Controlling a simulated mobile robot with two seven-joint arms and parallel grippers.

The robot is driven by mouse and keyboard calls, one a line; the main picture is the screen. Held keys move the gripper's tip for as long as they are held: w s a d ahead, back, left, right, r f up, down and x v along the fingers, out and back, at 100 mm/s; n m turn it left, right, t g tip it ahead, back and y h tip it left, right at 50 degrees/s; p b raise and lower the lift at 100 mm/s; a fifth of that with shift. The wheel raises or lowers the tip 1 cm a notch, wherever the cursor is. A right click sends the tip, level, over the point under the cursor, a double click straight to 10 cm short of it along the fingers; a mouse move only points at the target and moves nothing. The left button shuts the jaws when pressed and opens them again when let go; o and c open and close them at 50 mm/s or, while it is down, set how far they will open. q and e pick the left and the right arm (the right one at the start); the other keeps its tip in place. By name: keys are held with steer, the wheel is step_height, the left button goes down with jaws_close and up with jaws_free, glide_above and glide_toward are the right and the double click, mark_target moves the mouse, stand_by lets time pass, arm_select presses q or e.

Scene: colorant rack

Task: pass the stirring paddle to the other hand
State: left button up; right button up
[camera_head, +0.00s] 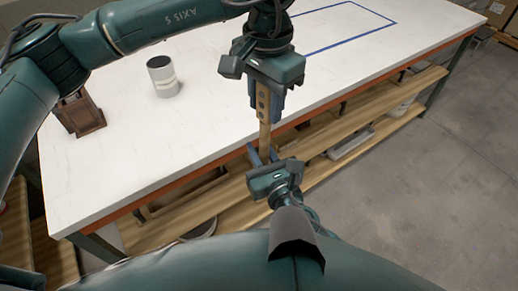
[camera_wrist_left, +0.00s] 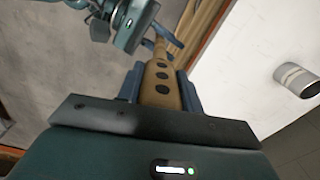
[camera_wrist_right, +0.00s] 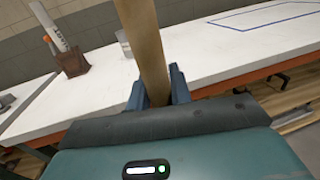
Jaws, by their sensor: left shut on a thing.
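The stirring paddle (camera_head: 264,136) is a tan wooden stick, hanging roughly upright beyond the table's front edge. My left gripper (camera_head: 263,108) is shut on its upper part, which has several dark holes that show in the left wrist view (camera_wrist_left: 161,86). My right gripper (camera_head: 264,158) is below, at the paddle's lower end. Its fingers are spread, with the plain shaft (camera_wrist_right: 148,50) between them in the right wrist view. The right fingers hide part of the lower end, so contact there is hard to judge.
The white table (camera_head: 205,125) holds a grey-and-white can (camera_head: 163,77), a brown wooden holder (camera_head: 80,115) and a blue taped outline (camera_head: 345,40). Wooden shelves (camera_head: 235,195) with a few items run below the table edge. Grey floor (camera_head: 440,140) is free at right.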

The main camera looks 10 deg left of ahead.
arm_select(q)
steer(key=o, duration=1.3)
steer(key=shift+d, duration=0.1)
steer(key=shift+r, duration=0.15)
